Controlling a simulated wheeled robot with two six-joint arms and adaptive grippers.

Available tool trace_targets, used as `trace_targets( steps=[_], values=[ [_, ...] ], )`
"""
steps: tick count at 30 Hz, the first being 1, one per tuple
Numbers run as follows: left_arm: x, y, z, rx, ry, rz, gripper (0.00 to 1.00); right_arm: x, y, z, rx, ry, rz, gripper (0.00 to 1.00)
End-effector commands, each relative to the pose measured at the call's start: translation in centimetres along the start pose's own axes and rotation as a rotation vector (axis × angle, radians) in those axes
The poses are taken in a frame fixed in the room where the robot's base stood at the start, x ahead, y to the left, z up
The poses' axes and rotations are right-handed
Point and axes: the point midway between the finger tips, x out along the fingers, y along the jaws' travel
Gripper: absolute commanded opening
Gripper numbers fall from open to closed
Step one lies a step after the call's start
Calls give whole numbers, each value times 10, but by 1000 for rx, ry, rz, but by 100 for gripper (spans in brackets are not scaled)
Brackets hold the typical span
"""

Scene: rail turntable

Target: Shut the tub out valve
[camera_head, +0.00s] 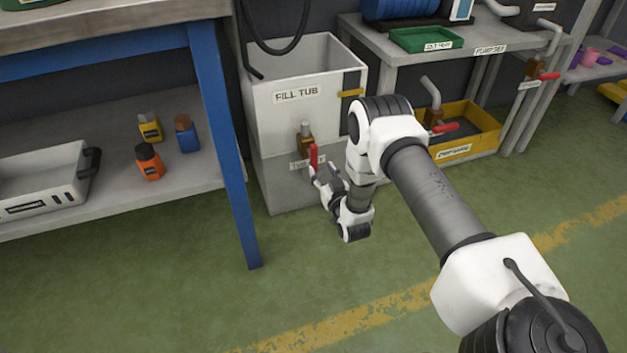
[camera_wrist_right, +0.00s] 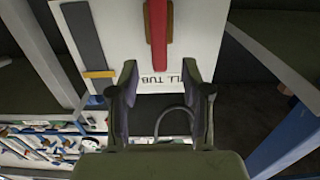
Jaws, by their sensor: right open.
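The white fill tub (camera_head: 283,122) stands on the floor with a brown valve (camera_head: 305,141) low on its front. The valve's red handle (camera_head: 314,156) looks roughly vertical and covers part of the label behind it. My right gripper (camera_head: 319,178) is close to the handle's lower end. In the right wrist view the red handle (camera_wrist_right: 158,38) points towards the gap between the fingertips of my right gripper (camera_wrist_right: 160,76). The fingers are open, and I cannot tell whether they touch the handle. My left gripper is not in view.
A blue-legged bench (camera_head: 209,85) with bottles and a white tray (camera_head: 45,185) on its lower shelf stands left of the tub. Another bench (camera_head: 470,50) stands to the right, with a yellow bin (camera_head: 478,150) beneath it. Green floor in front is clear.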

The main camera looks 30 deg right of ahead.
Motion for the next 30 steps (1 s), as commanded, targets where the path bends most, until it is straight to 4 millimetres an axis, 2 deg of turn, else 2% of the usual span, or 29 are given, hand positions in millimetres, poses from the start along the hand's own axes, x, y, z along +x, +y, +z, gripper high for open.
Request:
trace_targets(
  steps=[1, 5, 12, 15, 23, 24, 26, 27, 28, 30],
  values=[
    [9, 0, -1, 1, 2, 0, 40, 5, 3, 4, -2, 23, 3, 48],
    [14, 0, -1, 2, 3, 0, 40, 19, 4, 0, -3, 36, 4, 48],
    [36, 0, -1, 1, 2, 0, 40, 64, 4, 1, -3, 33, 4, 48],
    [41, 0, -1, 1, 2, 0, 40, 77, 4, -1, -3, 31, 4, 48],
    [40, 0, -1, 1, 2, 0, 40, 82, 4, -4, -3, 27, 4, 48],
    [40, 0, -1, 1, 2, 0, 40, 82, 4, -4, -3, 27, 4, 44],
    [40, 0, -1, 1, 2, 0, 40, 82, 3, -4, -3, 27, 3, 23],
    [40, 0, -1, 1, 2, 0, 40, 82, 3, -4, -3, 27, 3, 9],
    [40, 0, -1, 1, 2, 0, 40, 82, 3, -4, -3, 27, 3, 0],
    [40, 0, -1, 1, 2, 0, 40, 82, 3, -4, -3, 27, 3, 0]
  ],
)
